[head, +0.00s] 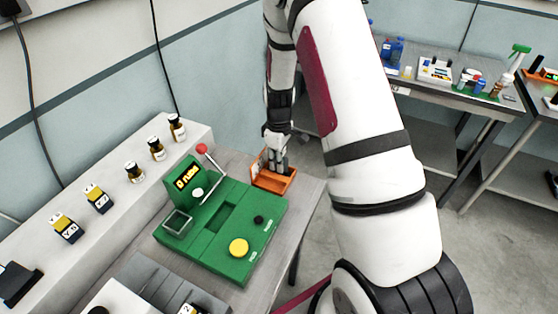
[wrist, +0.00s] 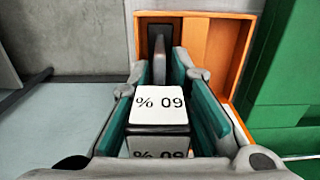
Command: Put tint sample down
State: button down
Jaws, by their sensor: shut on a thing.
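My gripper (head: 277,165) reaches down into the orange open box at the table's right side. In the wrist view my gripper (wrist: 170,105) has its green-padded fingers on either side of a tint sample (wrist: 160,107), a small block with a white top marked "% 09". The fingers are shut on it. The orange box (head: 287,182) also shows in the wrist view (wrist: 210,40), around and beyond the fingertips. A dark upright thing (wrist: 158,55) stands between the fingers beyond the sample. The head view does not show the sample clearly, and I cannot tell whether it touches the box floor.
A green device (head: 235,262) with a yellow button, a red-knobbed lever and a display stands left of the box. A second table (head: 455,90) at the back right holds several items.

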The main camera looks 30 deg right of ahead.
jog(key=c, duration=1.5)
grip_release()
jog(key=shift+f, duration=0.1)
notch_tip(320, 180, up, 12)
jog(key=shift+r+b, duration=0.1)
jog(key=shift+b, duration=0.5)
jog(key=s+a+r+m+t, duration=0.15)
jog(key=s+a+r, duration=0.25)
jog(key=r, duration=0.4)
jog(key=s+a+r+m+t, duration=0.1)
jog(key=s+a+r+m, duration=0.1)
jog(key=s+a+r, duration=0.45)
jog(key=s+a+r+m+t, duration=0.1)
jog(key=s+r, duration=0.1)
jog(key=s, duration=0.2)
jog(key=s+a+r+m+t, duration=0.1)
jog(key=s+r, duration=0.2)
jog(key=s, duration=0.1)
jog(key=s+r+m+t, duration=0.1)
jog(key=s+r, duration=0.1)
jog(key=s, duration=0.2)
jog(key=shift+s+a+r, duration=0.15)
jog(key=shift+s+a, duration=0.25)
